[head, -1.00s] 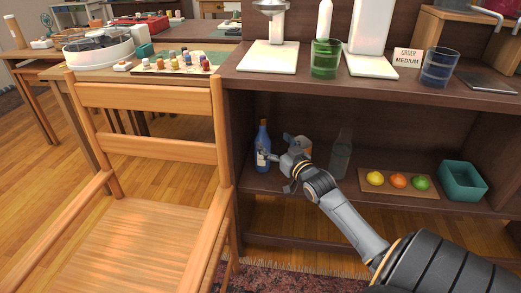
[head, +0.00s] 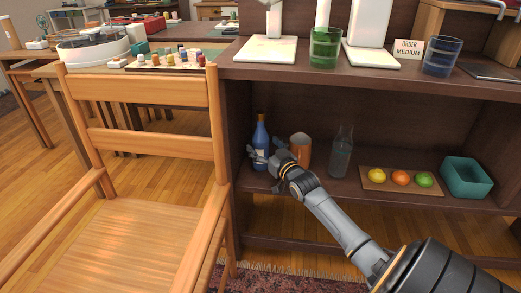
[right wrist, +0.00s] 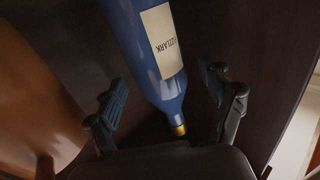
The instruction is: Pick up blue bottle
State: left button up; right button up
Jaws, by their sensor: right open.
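The blue bottle (head: 260,133) stands upright on the lower shelf of the dark cabinet, near its left side wall. It has a gold cap and a pale label. My right gripper (head: 262,158) is at the bottle, its fingers in front of the bottle's lower part in the head view. In the right wrist view the blue bottle (right wrist: 147,50) appears inverted, its cap between the two spread fingers of the right gripper (right wrist: 168,98). The gripper is open, and a gap shows beside the bottle. Whether a finger touches it is unclear. My left gripper is not in view.
An orange-brown cup (head: 300,148) stands close right of the bottle, then a clear bottle (head: 341,155), a fruit board (head: 372,185) and a teal bin (head: 467,178). A wooden chair (head: 150,145) stands left of the cabinet. The countertop (head: 300,74) overhangs the shelf.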

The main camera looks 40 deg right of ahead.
jog(key=shift+b+x, duration=0.35)
jog(key=shift+x, duration=0.95)
jog(key=shift+c, duration=0.5)
grip_shut()
jog(key=shift+r, duration=0.15)
